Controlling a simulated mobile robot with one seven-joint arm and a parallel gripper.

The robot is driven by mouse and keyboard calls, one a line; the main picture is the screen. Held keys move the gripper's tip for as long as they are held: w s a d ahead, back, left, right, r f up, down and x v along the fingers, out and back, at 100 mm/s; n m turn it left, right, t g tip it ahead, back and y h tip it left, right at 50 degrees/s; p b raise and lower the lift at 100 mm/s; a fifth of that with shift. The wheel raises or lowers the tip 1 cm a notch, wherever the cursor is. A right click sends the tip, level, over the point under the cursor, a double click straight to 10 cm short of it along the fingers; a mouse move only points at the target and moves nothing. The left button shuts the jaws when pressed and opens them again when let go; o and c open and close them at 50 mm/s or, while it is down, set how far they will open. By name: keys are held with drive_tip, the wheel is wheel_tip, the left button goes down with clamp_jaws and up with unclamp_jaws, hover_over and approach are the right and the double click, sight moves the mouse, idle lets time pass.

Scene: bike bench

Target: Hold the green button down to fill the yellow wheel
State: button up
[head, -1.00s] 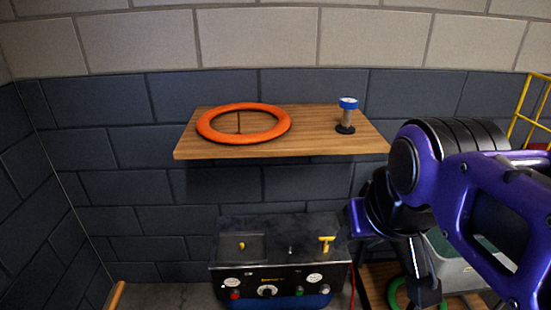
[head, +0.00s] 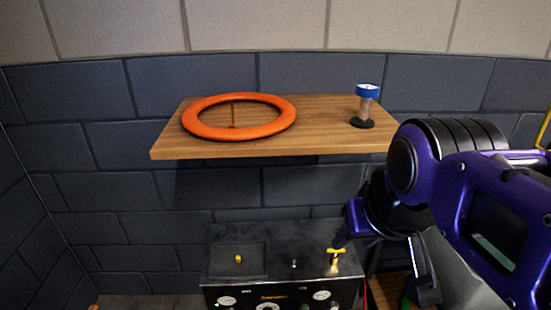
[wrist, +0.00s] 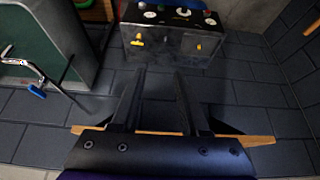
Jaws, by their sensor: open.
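The black control box (head: 277,240) stands below the shelf, with two yellow fittings on top: a small knob (head: 238,259) at left and a T-shaped one (head: 335,257) at right. Its lower front is cut off in the head view, so the green button is out of that view. The wrist view shows the box (wrist: 172,50) at the top; I cannot pick out the button clearly there. No yellow wheel is seen; the wheel-like ring (head: 240,132) on the shelf is orange. My gripper (wrist: 159,76) is open and empty, pointing toward the box and apart from it.

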drive_tip(key=shift+s, duration=0.15)
drive_tip(key=shift+c, duration=0.2)
clamp_jaws()
idle(1.2)
